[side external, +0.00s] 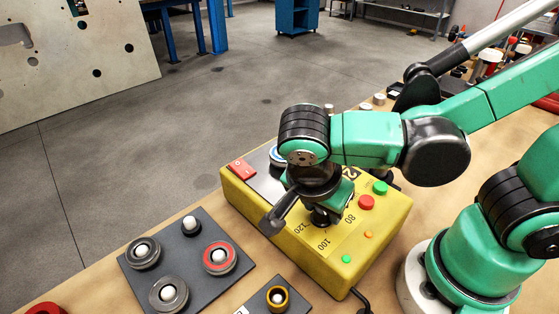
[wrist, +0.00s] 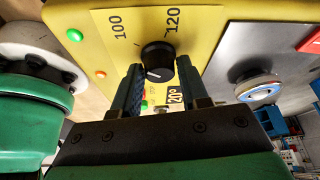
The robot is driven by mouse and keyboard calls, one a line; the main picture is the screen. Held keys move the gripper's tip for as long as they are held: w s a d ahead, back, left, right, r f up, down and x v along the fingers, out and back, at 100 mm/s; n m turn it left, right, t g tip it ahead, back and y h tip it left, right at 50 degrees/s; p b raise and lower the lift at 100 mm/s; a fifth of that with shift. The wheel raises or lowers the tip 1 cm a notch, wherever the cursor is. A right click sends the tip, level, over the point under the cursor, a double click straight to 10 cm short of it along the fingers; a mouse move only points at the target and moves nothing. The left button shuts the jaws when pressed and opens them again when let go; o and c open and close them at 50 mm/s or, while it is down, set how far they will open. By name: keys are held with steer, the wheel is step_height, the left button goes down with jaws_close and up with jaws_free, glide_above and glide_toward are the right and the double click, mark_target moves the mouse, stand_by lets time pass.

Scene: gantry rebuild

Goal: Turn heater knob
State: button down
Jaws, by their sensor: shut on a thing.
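The heater is a yellow box (side external: 385,228) on the brown bench, with printed numbers 80, 100 and 120 around a black round knob (side external: 321,217). In the wrist view the knob (wrist: 157,58) has a short white mark on its face, and 100 and 120 show beyond it. My gripper (wrist: 159,68) is shut on the knob, with one dark finger on each side of it. In the side view my gripper (side external: 318,205) comes down over the knob from above and hides part of the dial.
The box also carries a red button (side external: 366,202), green button (side external: 380,187), red switch (side external: 241,168) and blue-ringed knob (wrist: 257,86). A dark panel (side external: 190,253) with several round knobs lies to the left. A cable (side external: 360,300) lies at the box's front corner.

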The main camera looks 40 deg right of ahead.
mark_target(312, 232)
stand_by(0.3)
steer(key=shift+c, duration=2.3)
jaws_free()
steer(key=shift+v, duration=2.85)
